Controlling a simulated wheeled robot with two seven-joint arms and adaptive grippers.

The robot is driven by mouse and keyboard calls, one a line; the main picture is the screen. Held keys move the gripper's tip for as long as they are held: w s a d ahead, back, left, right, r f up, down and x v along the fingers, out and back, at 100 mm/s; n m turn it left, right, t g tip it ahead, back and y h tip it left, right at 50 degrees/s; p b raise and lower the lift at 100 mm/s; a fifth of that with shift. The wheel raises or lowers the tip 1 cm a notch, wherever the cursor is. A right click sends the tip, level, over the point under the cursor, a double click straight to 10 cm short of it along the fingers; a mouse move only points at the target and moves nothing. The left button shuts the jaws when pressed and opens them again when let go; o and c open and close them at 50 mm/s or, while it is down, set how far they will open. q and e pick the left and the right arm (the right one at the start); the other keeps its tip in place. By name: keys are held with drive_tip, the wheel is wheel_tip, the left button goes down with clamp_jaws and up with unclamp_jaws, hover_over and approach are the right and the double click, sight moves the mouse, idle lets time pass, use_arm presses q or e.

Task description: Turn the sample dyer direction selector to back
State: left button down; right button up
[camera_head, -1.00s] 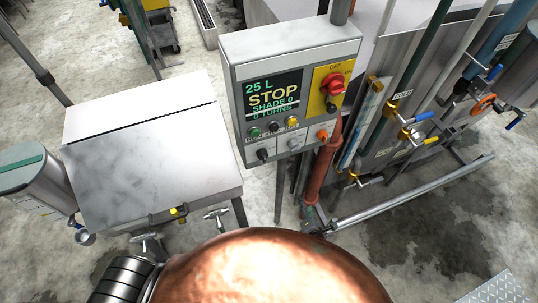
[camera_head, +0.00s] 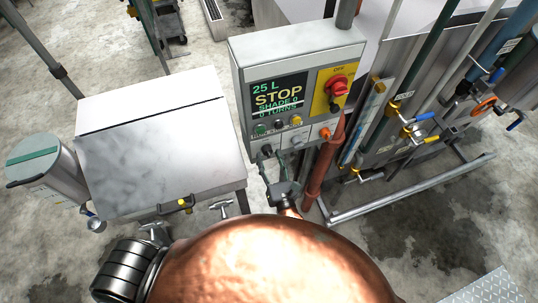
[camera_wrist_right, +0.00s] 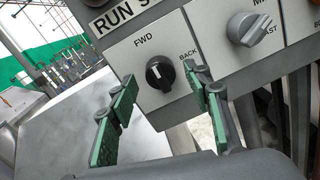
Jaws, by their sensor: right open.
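The direction selector is a small black knob (camera_wrist_right: 160,74) on a light plate, between the labels FWD at upper left and BACK at right. Its white mark points up-left, toward FWD. In the head view the selector (camera_head: 266,150) is at the lower left of the grey control box (camera_head: 300,52). My right gripper (camera_wrist_right: 161,80) is open, its green-padded fingers on the left and right of the knob and apparently apart from it. The right gripper (camera_head: 270,164) also shows just below the box in the head view. My left gripper is not in view.
A grey knob (camera_wrist_right: 250,28) sits right of the selector. The box carries a screen (camera_head: 278,95) reading STOP, several buttons, an orange knob (camera_head: 325,134) and a red switch (camera_head: 337,84). A red-brown pipe (camera_head: 323,170) stands close right. A metal-topped cabinet (camera_head: 165,145) is left.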

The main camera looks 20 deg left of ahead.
drive_tip(key=shift+w+a, duration=0.25)
drive_tip(key=shift+w, duration=0.15)
drive_tip(key=c, duration=1.2)
